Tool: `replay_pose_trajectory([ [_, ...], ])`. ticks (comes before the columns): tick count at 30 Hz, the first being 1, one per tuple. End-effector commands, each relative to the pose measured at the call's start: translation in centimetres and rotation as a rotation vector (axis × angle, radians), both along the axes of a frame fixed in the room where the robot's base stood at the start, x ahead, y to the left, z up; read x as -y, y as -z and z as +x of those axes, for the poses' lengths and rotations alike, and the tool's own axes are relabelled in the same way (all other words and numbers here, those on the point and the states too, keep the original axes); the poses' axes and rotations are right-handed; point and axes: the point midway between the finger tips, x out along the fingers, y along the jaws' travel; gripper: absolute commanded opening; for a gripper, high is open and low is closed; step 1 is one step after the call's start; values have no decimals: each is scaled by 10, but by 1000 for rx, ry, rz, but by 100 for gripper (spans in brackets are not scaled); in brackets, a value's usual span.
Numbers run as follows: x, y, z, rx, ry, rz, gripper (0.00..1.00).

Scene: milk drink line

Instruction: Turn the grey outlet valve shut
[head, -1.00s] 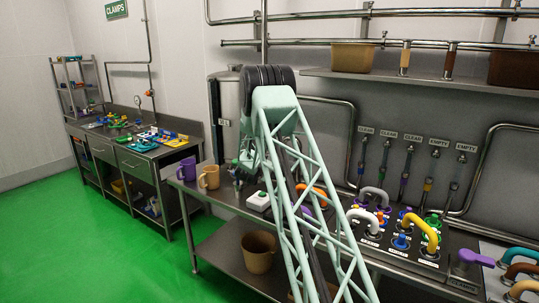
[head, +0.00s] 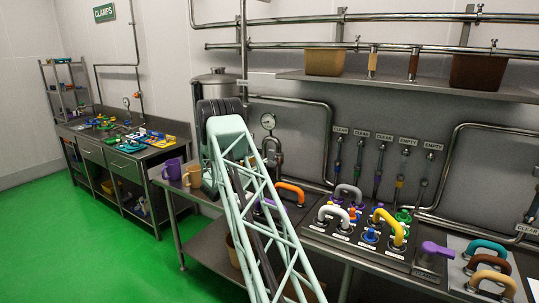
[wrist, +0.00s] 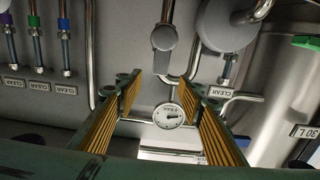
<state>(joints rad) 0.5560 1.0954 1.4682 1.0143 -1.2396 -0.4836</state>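A grey lever-like fitting with a rounded end, which looks like the outlet valve (wrist: 164,38), is at the top centre of the wrist view, on a metal pipe. In the head view a grey fitting (head: 272,156) shows on the pipe below the round gauge (head: 268,121). My gripper (wrist: 163,90) is open and empty, its yellow-ribbed fingers on either side of the gauge (wrist: 169,115) in the picture. The valve appears beyond the fingertips and apart from them. In the head view my gripper is hidden behind my arm.
A steel tank (wrist: 285,95) marked 30 L stands at the right in the wrist view. A thick grey rounded part (wrist: 228,30) is close to the valve. Tubes with CLEAR labels (wrist: 63,89) hang at the left. Mugs (head: 192,175) and a panel of coloured handles (head: 320,232) share the bench.

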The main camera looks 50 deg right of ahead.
Motion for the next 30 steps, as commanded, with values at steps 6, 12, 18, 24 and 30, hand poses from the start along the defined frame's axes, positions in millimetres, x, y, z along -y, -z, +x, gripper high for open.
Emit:
replay_pose_trajectory([
  [6, 3, 0, 0, 1, 0, 0, 35],
  [12, 16, 0, 1, 2, 0, 0, 35],
  [18, 37, 0, 3, 2, 0, 0, 35],
  [24, 63, 0, 5, 3, 0, 0, 35],
  [30, 90, 0, 7, 3, 0, -1, 35],
])
